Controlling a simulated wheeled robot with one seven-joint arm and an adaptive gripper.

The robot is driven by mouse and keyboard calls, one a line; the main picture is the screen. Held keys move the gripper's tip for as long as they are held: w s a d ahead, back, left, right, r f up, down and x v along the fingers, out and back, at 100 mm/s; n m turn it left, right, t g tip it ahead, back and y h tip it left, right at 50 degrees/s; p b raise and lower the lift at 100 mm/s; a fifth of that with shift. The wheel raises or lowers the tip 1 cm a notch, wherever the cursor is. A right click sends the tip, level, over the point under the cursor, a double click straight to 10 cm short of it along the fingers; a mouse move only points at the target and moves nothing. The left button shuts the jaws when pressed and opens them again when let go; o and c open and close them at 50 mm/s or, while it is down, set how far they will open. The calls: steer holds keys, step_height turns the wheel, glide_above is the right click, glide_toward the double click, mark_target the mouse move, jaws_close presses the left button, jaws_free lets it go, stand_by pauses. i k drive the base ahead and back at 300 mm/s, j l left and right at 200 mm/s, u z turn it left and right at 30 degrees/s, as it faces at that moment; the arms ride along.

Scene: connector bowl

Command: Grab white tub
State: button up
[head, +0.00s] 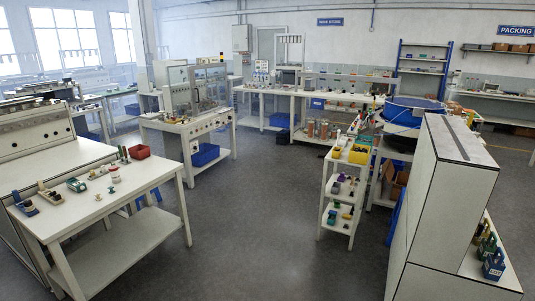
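A small white rounded thing with a touch of red (115,176) stands on the white table at the left, in front of a red bin. It may be the white tub, but it is too small to tell for sure. No other clear white tub shows. My gripper is not in view.
The left white table (75,198) also holds the red bin (139,151), a green device (76,184) and several small tools. A white shelf cart (340,187) and a tall white cabinet (452,170) stand at the right. The grey floor (265,220) between them is clear.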

mark_target(344, 142)
steer(key=i, duration=5)
steer(key=i+z, duration=0.1)
steer(key=i, duration=0.65)
steer(key=i+j+z, duration=0.1)
steer(key=i, duration=0.6)
steer(key=i+j+z, duration=0.1)
steer(key=i, duration=0.65)
steer(key=i+j+z, duration=0.1)
steer(key=z, duration=3.65)
